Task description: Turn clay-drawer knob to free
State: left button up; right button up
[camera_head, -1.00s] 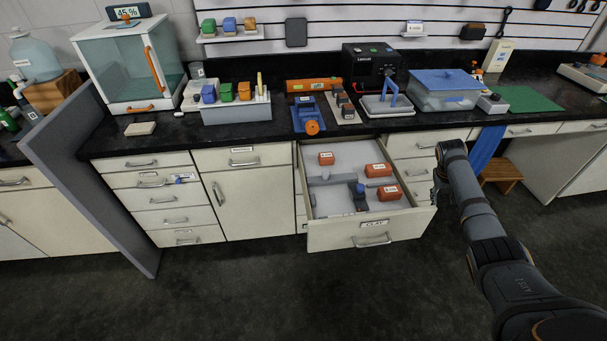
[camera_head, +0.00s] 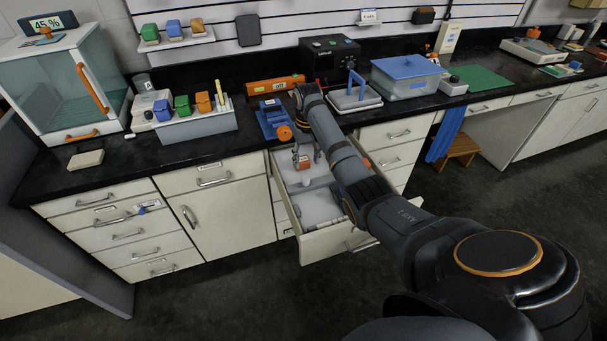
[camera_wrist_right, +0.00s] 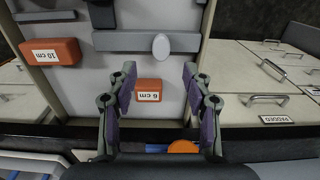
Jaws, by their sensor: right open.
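The clay drawer (camera_head: 320,241) stands pulled out, partly hidden by my right arm. In the wrist view, a pale round knob (camera_wrist_right: 161,46) sits on a grey bar (camera_wrist_right: 125,41) across the drawer. The knob also shows in the head view (camera_head: 305,181). My right gripper (camera_wrist_right: 158,78) is open over the drawer, pointing down. An orange block marked 6 cm (camera_wrist_right: 149,90) shows between its fingers, below them. The knob lies beyond the fingertips, not between them. I cannot see my left gripper.
Another orange block marked 10 cm (camera_wrist_right: 50,52) lies in the drawer. The black counter behind holds a blue device with an orange knob (camera_head: 274,120), a grey bin (camera_head: 195,126) and a blue-lidded box (camera_head: 407,80). The floor in front is clear.

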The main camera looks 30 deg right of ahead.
aim_at(306, 178)
jog(key=f, duration=0.7)
jog(key=shift+w+a, duration=0.15)
jog(key=shift+w, duration=0.1)
pick_arm(q)
jog(key=shift+w, duration=0.45)
pick_arm(e)
jog(key=shift+f, duration=0.6)
grip_shut()
pick_arm(q)
jog(key=shift+s, duration=0.1)
